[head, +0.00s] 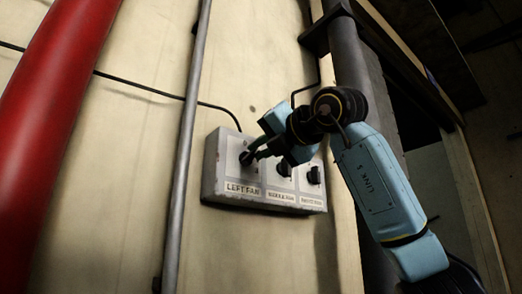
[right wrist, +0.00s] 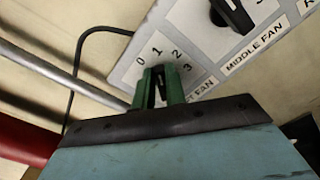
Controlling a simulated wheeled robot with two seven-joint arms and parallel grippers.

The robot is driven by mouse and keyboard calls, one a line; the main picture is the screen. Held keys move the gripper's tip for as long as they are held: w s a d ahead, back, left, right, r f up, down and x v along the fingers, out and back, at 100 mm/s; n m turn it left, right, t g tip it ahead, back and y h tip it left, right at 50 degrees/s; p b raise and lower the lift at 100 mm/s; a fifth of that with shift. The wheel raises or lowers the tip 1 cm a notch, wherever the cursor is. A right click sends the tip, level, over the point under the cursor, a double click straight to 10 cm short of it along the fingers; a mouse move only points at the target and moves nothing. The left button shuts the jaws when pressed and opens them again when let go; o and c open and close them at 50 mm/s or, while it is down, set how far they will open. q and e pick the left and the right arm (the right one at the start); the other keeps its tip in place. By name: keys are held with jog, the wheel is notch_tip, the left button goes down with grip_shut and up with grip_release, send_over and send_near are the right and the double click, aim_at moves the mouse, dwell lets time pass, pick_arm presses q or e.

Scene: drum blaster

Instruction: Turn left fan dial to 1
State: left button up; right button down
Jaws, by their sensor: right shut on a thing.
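A grey control box (head: 212,170) with three dials in a row is fixed to the wall in the head view. The left fan dial (head: 246,158) is at its left end, above the "LEFT FAN" label. My right gripper (head: 256,152) reaches it from the right. In the right wrist view the green fingers (right wrist: 160,84) are closed around the dark left fan dial (right wrist: 158,91). The numbers 0, 1, 2 and 3 show around it. The dial is mostly hidden between the fingers, so its exact pointing is hard to tell. My left gripper is not in view.
The middle fan dial (head: 284,169) and a third dial (head: 314,175) sit to the right on the box. A grey vertical pipe (head: 187,130) and a thick red pipe (head: 55,100) stand to the left. A black cable (head: 140,87) runs along the wall.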

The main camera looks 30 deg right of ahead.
dwell(0.4)
jog(key=c, duration=1.4)
grip_release()
jog(key=shift+c, duration=0.2)
jog(key=s+d+b, duration=0.1)
jog(key=s+b, duration=0.1)
jog(key=s, duration=1.1)
jog(key=shift+s+b, duration=0.2)
jog(key=shift+b, duration=0.2)
jog(key=shift+d, duration=0.1)
